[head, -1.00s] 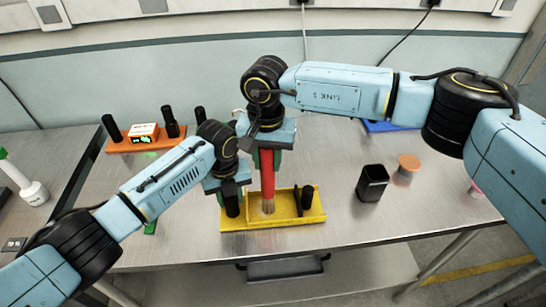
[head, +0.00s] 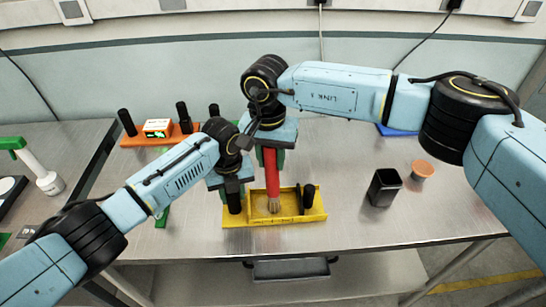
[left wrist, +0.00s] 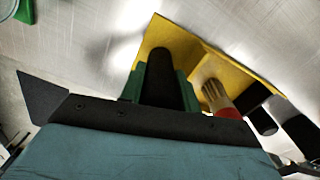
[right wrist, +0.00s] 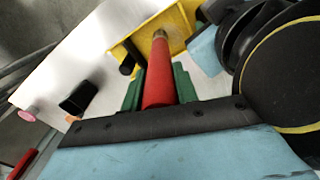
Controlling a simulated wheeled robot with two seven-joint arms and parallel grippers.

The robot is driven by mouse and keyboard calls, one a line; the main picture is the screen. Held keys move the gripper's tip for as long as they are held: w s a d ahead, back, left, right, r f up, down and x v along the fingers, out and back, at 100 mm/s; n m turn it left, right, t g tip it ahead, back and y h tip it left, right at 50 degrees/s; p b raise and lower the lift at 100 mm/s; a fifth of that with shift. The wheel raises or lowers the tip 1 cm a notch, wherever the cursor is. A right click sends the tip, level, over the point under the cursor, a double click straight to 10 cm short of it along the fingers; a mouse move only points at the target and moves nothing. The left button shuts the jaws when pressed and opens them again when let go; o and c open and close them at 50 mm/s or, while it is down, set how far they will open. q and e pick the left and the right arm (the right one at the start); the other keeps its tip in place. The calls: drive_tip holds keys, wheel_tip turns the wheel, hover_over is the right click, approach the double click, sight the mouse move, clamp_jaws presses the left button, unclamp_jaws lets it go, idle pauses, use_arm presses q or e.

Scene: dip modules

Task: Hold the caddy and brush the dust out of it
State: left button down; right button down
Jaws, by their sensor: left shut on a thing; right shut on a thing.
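The yellow caddy (head: 290,217) lies on the metal table, with black posts at its left and right ends. My left gripper (head: 231,190) is shut on the caddy's left black post; green fingers flank this post (left wrist: 160,78) in the left wrist view. My right gripper (head: 272,160) is shut on the red handle of the brush (head: 271,172), which also shows in the right wrist view (right wrist: 158,75). The brush points down, and its tan bristles (head: 273,205) are inside the caddy tray. I cannot tell whether they touch its floor. No dust can be made out.
A black cup (head: 383,187) and an orange round-topped item (head: 422,169) stand to the right. An orange rack (head: 150,140) with black posts stands at the back left. A blue item (head: 395,130) lies at the back right. The table front is clear.

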drive_tip(key=s+a, duration=0.1)
drive_tip(key=a, duration=0.3)
drive_tip(key=shift+n+y, duration=0.3)
drive_tip(key=shift+s+d+r, duration=0.1)
drive_tip(key=shift+d+r, duration=0.1)
drive_tip(key=shift+d, duration=0.6)
drive_tip(key=shift+d+r, duration=0.2)
drive_tip(key=shift+d, duration=0.6)
drive_tip(key=shift+s+d+r, duration=0.1)
drive_tip(key=shift+d+r, duration=0.1)
drive_tip(key=shift+d, duration=3.55)
drive_tip(key=shift+s+a, duration=0.75)
drive_tip(key=shift+a, duration=4.2)
drive_tip(key=shift+d, duration=5.4)
drive_tip(key=shift+w+a+f, duration=0.2)
drive_tip(key=shift+w+a, duration=0.2)
drive_tip(key=shift+a, duration=0.45)
drive_tip(key=shift+w+a+f, duration=0.2)
drive_tip(key=shift+w+a, duration=0.2)
drive_tip(key=shift+a, duration=0.5)
drive_tip(key=shift+w+a+f, duration=0.2)
drive_tip(key=shift+w+a, duration=0.2)
drive_tip(key=shift+a, duration=0.45)
